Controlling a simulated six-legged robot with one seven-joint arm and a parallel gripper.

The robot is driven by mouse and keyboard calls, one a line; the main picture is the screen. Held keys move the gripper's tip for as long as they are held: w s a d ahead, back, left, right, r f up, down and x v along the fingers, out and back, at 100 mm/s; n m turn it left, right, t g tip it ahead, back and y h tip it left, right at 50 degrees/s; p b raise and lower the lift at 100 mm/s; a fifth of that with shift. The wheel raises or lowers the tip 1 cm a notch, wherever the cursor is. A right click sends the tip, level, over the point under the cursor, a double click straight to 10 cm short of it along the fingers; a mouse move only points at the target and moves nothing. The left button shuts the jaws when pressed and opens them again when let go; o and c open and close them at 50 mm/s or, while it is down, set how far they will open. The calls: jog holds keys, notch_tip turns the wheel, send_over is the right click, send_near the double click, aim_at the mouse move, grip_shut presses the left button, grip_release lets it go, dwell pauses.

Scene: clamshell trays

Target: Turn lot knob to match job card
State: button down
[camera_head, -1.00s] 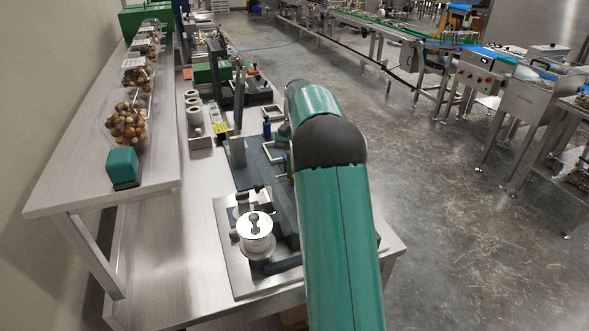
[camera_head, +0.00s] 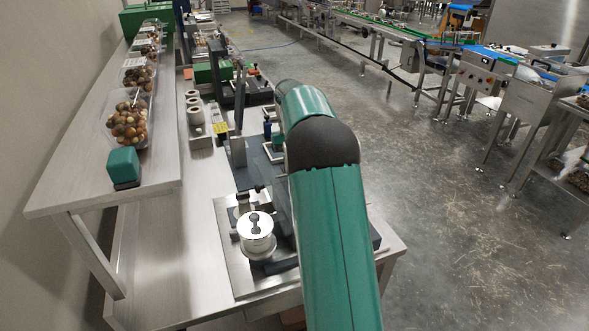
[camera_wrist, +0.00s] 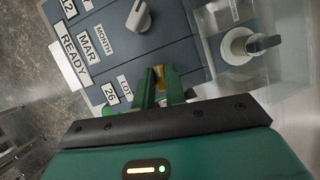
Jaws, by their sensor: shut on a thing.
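In the wrist view, my gripper (camera_wrist: 160,82) reaches a dark blue-grey panel (camera_wrist: 185,55) with its two green fingers close together. They are shut on the lot knob, which they mostly hide; a small brass-coloured part (camera_wrist: 158,72) shows between the tips. The LOT label (camera_wrist: 124,86) and a window reading 26 (camera_wrist: 109,94) lie just left of the fingers. A grey month knob (camera_wrist: 138,16) sits above, near the MONTH label and a MAR window (camera_wrist: 85,44). A READY sign (camera_wrist: 72,62) is at the panel's edge. I cannot make out the job card. My arm hides the gripper in the head view.
A white roll on a spindle (camera_head: 256,238) stands on a metal plate at the bench's near end. A shelf (camera_head: 70,190) on the left carries clear trays of brown round items (camera_head: 126,122) and a green block (camera_head: 123,166). Open floor (camera_head: 450,200) lies to the right.

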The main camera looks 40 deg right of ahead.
jog(key=c, duration=1.4)
grip_release()
jog(key=shift+c, duration=0.2)
jog(key=v, duration=0.7)
jog(key=shift+r, duration=0.25)
jog(key=shift+w, duration=0.1)
